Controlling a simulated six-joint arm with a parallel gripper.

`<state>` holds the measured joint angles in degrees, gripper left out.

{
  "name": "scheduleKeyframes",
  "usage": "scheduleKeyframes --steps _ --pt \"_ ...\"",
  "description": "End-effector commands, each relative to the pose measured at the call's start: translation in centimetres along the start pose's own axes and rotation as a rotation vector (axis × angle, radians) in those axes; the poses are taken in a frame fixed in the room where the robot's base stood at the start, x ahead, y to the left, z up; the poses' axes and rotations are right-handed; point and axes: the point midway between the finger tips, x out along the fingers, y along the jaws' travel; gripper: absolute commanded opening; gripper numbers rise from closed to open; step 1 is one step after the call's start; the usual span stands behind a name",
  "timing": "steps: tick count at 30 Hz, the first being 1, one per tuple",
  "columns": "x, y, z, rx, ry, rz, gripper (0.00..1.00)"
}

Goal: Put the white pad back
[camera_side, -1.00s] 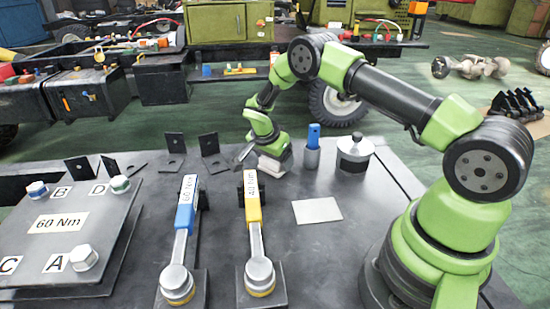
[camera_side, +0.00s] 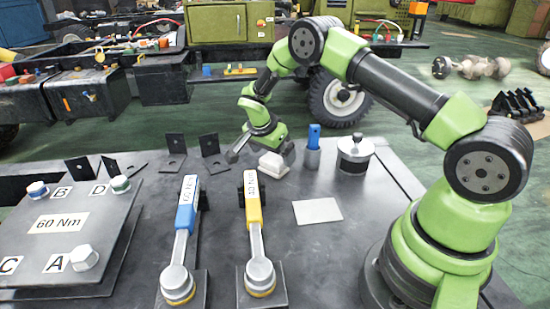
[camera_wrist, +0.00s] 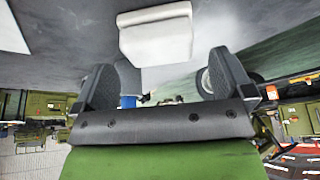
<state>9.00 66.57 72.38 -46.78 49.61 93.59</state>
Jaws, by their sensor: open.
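The white pad (camera_side: 273,164), a small block with sloped sides, rests on the dark tabletop behind the yellow wrench in the side view. It also shows at the top middle of the wrist view (camera_wrist: 157,40). My gripper (camera_side: 261,149) is open and empty just behind and above the pad. In the wrist view my gripper's two fingers (camera_wrist: 165,72) stand wide apart, with the pad beyond their tips and clear of them.
A flat pale plate (camera_side: 317,210) lies nearer the front. A blue-handled tool (camera_side: 313,146) and a lidded metal pot (camera_side: 354,154) stand right of the pad. Blue (camera_side: 184,225) and yellow (camera_side: 254,225) wrenches lie in front, with black brackets (camera_side: 210,152) to the left.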

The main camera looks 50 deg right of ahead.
Motion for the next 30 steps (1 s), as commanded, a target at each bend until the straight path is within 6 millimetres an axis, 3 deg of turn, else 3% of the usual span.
scheduleKeyframes --steps 6,17,20,26,30 --pt "-5.2 -0.1 0.0 -0.001 0.0 -0.005 0.99" --pt "-9.9 0.2 -0.1 -0.02 -0.013 -0.013 0.99" --pt "-12.8 0.9 -0.4 -0.078 -0.044 -0.05 0.99" --pt "-21.0 5.1 -0.7 -0.302 -0.137 -0.198 0.99" --pt "-25.7 9.4 -0.4 -0.472 -0.179 -0.333 0.99"
